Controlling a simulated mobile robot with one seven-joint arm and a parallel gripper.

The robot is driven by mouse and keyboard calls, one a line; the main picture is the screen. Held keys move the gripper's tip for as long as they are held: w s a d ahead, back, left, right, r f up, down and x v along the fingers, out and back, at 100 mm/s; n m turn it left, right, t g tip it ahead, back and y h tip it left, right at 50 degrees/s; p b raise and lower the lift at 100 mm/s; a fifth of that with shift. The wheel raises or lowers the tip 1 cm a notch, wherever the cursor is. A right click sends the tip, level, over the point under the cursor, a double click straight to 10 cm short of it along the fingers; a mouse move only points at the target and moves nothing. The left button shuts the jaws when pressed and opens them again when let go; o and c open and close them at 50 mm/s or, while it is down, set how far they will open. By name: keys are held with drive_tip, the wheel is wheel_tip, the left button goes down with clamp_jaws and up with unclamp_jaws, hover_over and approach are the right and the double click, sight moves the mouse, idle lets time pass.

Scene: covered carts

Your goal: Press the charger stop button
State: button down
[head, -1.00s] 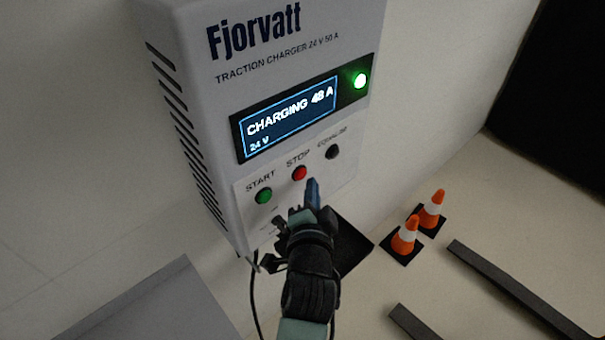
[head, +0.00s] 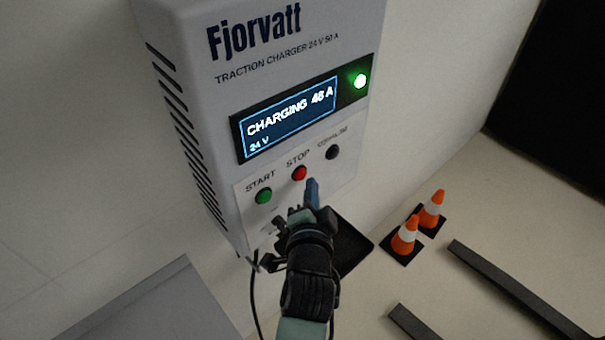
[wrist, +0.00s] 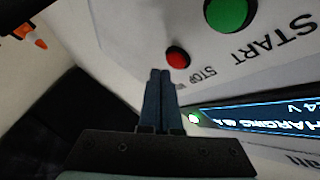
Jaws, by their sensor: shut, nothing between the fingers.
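The charger (head: 190,50) is a grey-white wall box with a lit display (head: 290,117) reading "CHARGING 48 A" and "24 V". The red STOP button (head: 299,173) sits between the green START button (head: 264,196) and a dark button (head: 332,152). In the wrist view the red button (wrist: 178,57) lies just beyond the fingertips, with the green button (wrist: 228,12) above right. My gripper (head: 312,183) is shut and empty, its fingers just below and right of the red button in the head view. A gap to the button seems to show; contact cannot be told.
A green lamp (head: 360,81) glows beside the display. Two orange and white cones (head: 405,236) stand on the floor at right, near dark floor bars (head: 520,290). A grey surface (head: 150,305) is at lower left. A black cable (head: 253,300) hangs below the charger.

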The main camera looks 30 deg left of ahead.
drive_tip(key=shift+w+a, duration=0.15)
drive_tip(key=shift+a, duration=0.2)
drive_tip(key=shift+w+a, duration=0.15)
drive_tip(key=shift+a, duration=0.3)
idle(0.6)
drive_tip(key=shift+d, duration=0.1)
drive_tip(key=shift+s+d, duration=0.35)
drive_tip(key=shift+d, duration=0.4)
drive_tip(key=d, duration=0.1)
drive_tip(key=s+d, duration=0.1)
drive_tip(key=d, duration=0.2)
drive_tip(key=shift+s+d+b, duration=0.3)
drive_tip(key=shift+d+b, duration=0.05)
idle(0.8)
